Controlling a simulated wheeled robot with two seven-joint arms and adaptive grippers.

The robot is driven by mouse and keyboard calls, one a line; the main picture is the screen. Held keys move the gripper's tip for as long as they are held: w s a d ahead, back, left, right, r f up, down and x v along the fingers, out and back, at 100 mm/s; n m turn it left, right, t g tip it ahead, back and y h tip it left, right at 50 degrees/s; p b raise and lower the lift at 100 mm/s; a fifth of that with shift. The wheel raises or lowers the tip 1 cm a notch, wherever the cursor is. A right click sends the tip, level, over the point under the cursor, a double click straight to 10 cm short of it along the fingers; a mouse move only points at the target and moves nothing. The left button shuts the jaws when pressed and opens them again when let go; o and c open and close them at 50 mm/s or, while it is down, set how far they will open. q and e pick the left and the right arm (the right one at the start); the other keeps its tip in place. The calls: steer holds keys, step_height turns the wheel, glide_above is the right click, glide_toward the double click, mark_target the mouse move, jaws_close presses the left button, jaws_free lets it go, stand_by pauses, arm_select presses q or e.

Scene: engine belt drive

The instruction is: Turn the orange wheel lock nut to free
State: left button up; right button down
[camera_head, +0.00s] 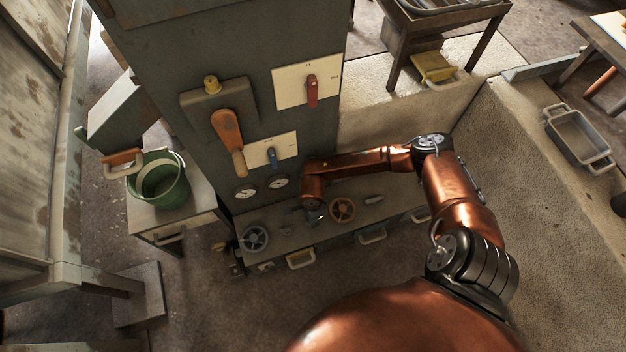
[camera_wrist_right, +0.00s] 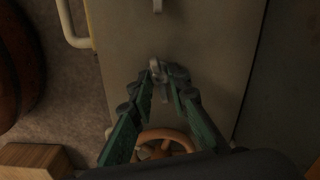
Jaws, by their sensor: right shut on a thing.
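The orange wheel (camera_head: 342,209) lies on the low ledge of the grey machine. It also shows in the right wrist view (camera_wrist_right: 168,137), partly hidden between and behind my fingers. My right gripper (camera_head: 318,216) is just left of the wheel in the head view, pointing down at the ledge. In the right wrist view its green fingers (camera_wrist_right: 167,77) come together on a small grey piece (camera_wrist_right: 155,66), taken as the lock nut, which stands apart from the wheel rim. The fingertips cover part of it, and its turn angle cannot be told. My left gripper is not in view.
A grey wheel (camera_head: 254,238) and a small grey knob (camera_head: 285,228) sit further left on the ledge. A grey lever piece (camera_head: 373,200) lies right of the orange wheel. Drawer handles (camera_head: 300,260) stick out in front.

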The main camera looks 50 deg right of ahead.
steer(key=n, duration=0.3)
steer(key=shift+s+n, duration=0.15)
steer(key=shift+n, duration=0.15)
steer(key=n, duration=0.3)
steer(key=shift+a+f+n, duration=0.1)
steer(key=shift+n, duration=0.2)
steer(key=n, duration=0.3)
steer(key=shift+s+n, duration=0.1)
steer(key=shift+n, duration=0.3)
steer(key=n+b, duration=0.1)
steer(key=n, duration=0.2)
steer(key=shift+n, duration=0.3)
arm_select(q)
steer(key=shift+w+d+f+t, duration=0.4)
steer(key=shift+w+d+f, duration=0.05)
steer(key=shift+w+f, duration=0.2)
arm_select(e)
steer(key=shift+s, duration=0.1)
steer(key=shift+n, duration=0.3)
steer(key=c, duration=2.2)
jaws_free()
steer(key=o, duration=0.3)
steer(key=shift+o, duration=0.4)
steer(key=shift+w, duration=0.2)
